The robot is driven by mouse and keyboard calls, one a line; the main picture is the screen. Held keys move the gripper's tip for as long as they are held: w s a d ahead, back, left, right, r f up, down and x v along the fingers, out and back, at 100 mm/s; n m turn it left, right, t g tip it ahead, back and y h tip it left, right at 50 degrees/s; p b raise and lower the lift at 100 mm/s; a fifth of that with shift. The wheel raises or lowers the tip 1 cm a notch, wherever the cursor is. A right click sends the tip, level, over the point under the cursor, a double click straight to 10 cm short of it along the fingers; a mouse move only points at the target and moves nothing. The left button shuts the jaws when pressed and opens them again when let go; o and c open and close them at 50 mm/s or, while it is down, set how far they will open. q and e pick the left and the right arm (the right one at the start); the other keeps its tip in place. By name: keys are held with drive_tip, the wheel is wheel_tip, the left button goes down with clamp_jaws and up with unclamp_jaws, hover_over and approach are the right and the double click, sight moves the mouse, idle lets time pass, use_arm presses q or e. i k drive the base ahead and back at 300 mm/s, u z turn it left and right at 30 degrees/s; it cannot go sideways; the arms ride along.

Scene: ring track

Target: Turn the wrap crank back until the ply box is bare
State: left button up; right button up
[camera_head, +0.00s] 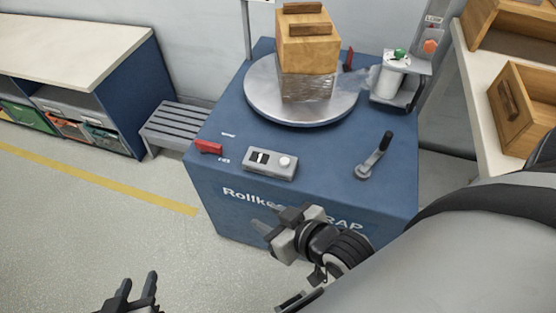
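The ply box (306,50) stands upright on the round grey turntable (262,98) of the blue wrapping machine. Its lower part (307,86) is covered in clear, shiny film, and its upper part is bare wood. A film roll (390,82) stands on a carriage to its right, with film stretching towards the box. The wrap crank (375,157) is on the machine's top at the right, its black handle up. My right gripper (277,228) is in front of the machine, away from the crank; its finger gap is unclear. My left gripper (137,289) is open and empty, low over the floor.
A red lever (208,147) and a grey control box (270,163) sit on the machine's front edge. A slatted bench (180,124) stands at left. Wooden boxes (523,103) rest on a white table at right. The floor at left is clear.

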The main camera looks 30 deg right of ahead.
sight(387, 139)
drive_tip(key=z, duration=1.35)
drive_tip(key=i, duration=0.25)
drive_tip(key=u, duration=0.7)
drive_tip(key=k, duration=0.5)
drive_tip(key=u, duration=0.65)
drive_tip(key=i, duration=0.85)
drive_tip(key=u, duration=0.05)
drive_tip(key=k, duration=0.95)
drive_tip(key=z, duration=1.5)
